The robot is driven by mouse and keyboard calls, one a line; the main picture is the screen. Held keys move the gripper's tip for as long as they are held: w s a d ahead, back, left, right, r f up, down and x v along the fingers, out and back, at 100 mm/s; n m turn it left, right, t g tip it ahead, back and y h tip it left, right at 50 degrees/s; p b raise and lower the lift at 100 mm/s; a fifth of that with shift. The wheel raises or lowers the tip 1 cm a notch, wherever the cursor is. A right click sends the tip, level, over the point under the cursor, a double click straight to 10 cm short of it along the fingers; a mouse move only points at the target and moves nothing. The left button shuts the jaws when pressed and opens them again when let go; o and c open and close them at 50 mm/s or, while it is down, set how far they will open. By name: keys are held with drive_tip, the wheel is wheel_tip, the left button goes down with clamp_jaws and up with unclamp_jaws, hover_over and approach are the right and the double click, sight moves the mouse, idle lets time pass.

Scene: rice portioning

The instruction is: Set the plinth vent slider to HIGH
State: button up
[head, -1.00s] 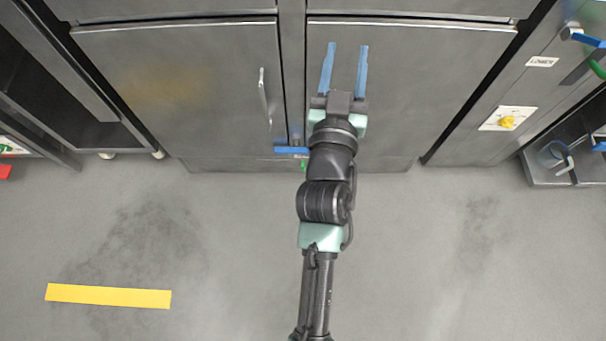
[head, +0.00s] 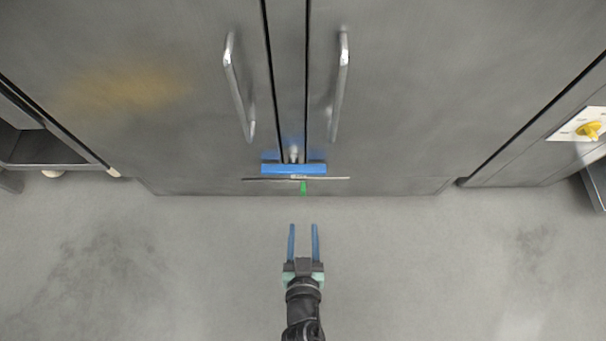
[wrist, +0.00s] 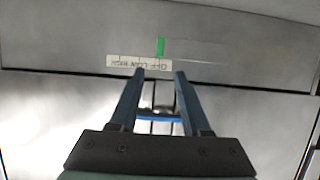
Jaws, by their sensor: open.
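The green vent slider (head: 303,187) sticks out of the plinth (head: 400,186) below the cabinet doors, a little right of the blue bar's middle. In the wrist view the green slider (wrist: 161,47) stands above the right part of a pale label strip (wrist: 138,63). The strip's small lettering is not clear enough to tell which setting the slider is at. My gripper (head: 303,228) is open and empty, its two blue fingers pointing toward the plinth. In the head picture it is below the slider, apart from it, roughly in line with it.
A blue bar (head: 280,169) sits at the foot of the middle post, just above the slider. Two door handles (head: 238,85) (head: 341,85) stand out above. A yellow knob (head: 590,130) is on the panel at the right. The floor (head: 420,270) around my gripper is clear.

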sight(303, 193)
drive_tip(key=b+x, duration=0.5)
drive_tip(key=x, duration=0.8)
drive_tip(key=shift+f+b, duration=0.1)
drive_tip(key=shift+b, duration=0.25)
clamp_jaws()
idle(0.9)
